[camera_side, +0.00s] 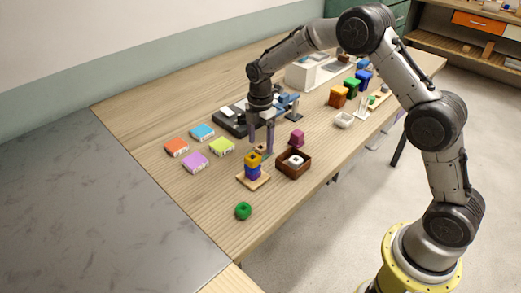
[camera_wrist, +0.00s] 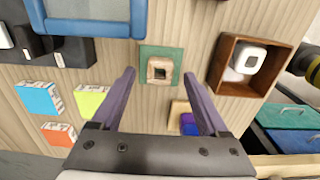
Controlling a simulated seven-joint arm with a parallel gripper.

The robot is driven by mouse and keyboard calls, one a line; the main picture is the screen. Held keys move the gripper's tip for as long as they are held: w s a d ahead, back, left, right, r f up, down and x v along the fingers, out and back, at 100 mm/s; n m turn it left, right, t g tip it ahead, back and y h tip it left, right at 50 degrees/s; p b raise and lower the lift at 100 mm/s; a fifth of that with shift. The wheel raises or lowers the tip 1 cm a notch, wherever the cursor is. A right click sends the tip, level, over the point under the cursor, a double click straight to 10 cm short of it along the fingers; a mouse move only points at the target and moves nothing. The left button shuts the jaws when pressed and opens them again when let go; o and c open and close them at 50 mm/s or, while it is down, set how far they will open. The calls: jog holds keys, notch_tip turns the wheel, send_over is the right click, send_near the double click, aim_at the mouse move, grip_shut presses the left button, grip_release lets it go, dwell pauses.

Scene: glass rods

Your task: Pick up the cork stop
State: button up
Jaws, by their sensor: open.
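The likely cork stop (camera_wrist: 160,70) is a small tan block with a dark square hole, lying on a green square mat (camera_wrist: 146,77) in the wrist view. In the side view the tan piece (camera_side: 262,148) is partly hidden behind my fingers. My gripper (camera_side: 260,151) points straight down with its two purple fingers apart and nothing held. In the wrist view my gripper (camera_wrist: 159,75) has one fingertip on either side of the tan block in the picture. I cannot tell how far above it the tips are.
A brown open box (camera_side: 294,166) holding a white block stands close by at the right. A stacked peg of coloured blocks (camera_side: 253,168) stands in front. A magenta block (camera_side: 297,138), a green round piece (camera_side: 243,211) and several flat coloured boxes (camera_side: 195,162) lie around.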

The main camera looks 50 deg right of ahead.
jog(key=shift+f, duration=0.7)
grip_shut()
jog(key=shift+r, duration=0.1)
